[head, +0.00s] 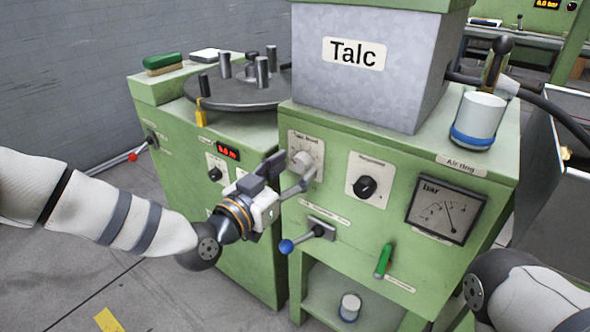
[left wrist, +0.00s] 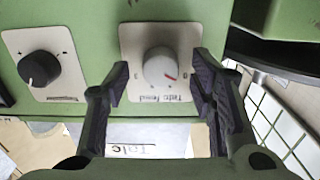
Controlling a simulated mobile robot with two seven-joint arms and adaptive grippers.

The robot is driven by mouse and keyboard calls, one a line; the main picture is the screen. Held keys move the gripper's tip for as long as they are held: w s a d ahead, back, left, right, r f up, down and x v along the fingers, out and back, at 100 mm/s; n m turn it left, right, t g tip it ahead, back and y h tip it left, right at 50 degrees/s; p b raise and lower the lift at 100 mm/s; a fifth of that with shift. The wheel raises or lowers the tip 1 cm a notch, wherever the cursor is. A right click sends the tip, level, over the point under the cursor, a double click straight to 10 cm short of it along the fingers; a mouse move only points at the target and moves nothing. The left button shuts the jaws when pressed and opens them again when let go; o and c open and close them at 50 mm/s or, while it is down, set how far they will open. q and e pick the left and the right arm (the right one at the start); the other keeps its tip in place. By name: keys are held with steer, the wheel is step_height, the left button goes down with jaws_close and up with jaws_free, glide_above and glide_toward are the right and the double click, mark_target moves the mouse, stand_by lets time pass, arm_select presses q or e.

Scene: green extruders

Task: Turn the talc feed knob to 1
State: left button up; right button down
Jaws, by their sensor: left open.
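The talc feed knob (head: 301,160) is a light grey round knob on a pale plate on the green machine's front, below the grey box marked Talc (head: 352,90). In the left wrist view the talc feed knob (left wrist: 160,67) has a red pointer mark, and its plate appears upside down; the scale numbers are too small to read. My left gripper (head: 286,172) is open in front of the knob. In the left wrist view its two fingers (left wrist: 160,85) stand on either side of the knob, with visible gaps. Part of my right arm shows at the lower right; its gripper is out of view.
A black knob (head: 365,187) on its own plate sits right of the talc knob. A blue-ended lever (head: 287,246), a green handle (head: 383,261) and a bar gauge (head: 446,209) are also on the front. A white cup with a blue band (head: 479,120) stands on top.

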arm_select(q)
steer(key=shift+w+d, duration=0.35)
steer(key=shift+w, duration=0.15)
steer(key=c, duration=1.1)
steer(key=shift+c, duration=0.3)
arm_select(e)
steer(key=shift+w+r, duration=0.1)
arm_select(q)
steer(key=m+p, duration=0.2)
steer(key=m, duration=0.2)
steer(key=shift+r, duration=0.15)
steer(key=shift+a+m+p, duration=0.1)
steer(key=shift+m+p, duration=0.6)
steer(key=shift+m, duration=1.1)
arm_select(e)
steer(key=shift+w+r+t, duration=0.2)
steer(key=shift+w+r, duration=0.35)
steer(key=shift+r, duration=0.2)
steer(key=shift+w+r+t, duration=0.2)
steer(key=shift+w+r, duration=0.3)
steer(key=shift+r, duration=0.2)
arm_select(q)
steer(key=shift+f, duration=0.2)
steer(key=o, duration=1.2)
steer(key=shift+c, duration=0.2)
